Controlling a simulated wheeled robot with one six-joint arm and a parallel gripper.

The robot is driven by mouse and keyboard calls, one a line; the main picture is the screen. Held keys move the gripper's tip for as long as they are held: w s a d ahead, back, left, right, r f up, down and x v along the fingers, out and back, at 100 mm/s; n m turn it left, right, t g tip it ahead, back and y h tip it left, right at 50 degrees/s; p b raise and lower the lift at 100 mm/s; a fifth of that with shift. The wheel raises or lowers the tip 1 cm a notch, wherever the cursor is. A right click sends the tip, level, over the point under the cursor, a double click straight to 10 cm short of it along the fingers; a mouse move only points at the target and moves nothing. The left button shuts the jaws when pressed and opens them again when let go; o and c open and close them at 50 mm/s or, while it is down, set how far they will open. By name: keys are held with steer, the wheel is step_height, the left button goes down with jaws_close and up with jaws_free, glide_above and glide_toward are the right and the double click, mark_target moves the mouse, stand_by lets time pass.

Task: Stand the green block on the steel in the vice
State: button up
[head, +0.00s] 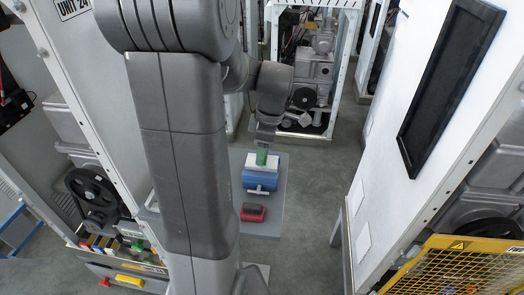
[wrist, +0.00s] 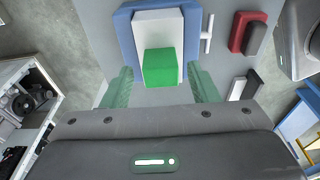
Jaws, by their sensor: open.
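The green block (head: 262,157) stands on the pale steel piece (wrist: 172,20), which is held in the blue vice (head: 260,181). In the wrist view the block (wrist: 160,67) sits over the near part of the steel. The vice (wrist: 127,35) shows around the steel, with its T-shaped handle to the right. My gripper (wrist: 159,71) is open, one greenish see-through finger on each side of the block, with a clear gap on both sides. In the head view my gripper (head: 265,142) is just above the block and partly hides it. The block's underside is hidden.
The vice rests on a grey table (head: 273,222). A red and dark object (head: 253,212) lies on the table in front of the vice. A black and white item (wrist: 245,85) shows to the right in the wrist view. White machine cabinets (head: 400,170) stand on both sides.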

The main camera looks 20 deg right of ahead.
step_height(320, 180, up, 11)
steer(key=s+d, duration=0.1)
steer(key=shift+d, duration=0.15)
steer(key=shift+f, duration=0.15)
steer(key=f, duration=0.4)
steer(key=a+f, duration=0.1)
steer(key=f, duration=0.3)
steer(key=w+f, duration=0.1)
steer(key=f, duration=0.3)
steer(key=shift+a+f, duration=0.1)
steer(key=shift+a, duration=0.2)
steer(key=shift+r, duration=1.7)
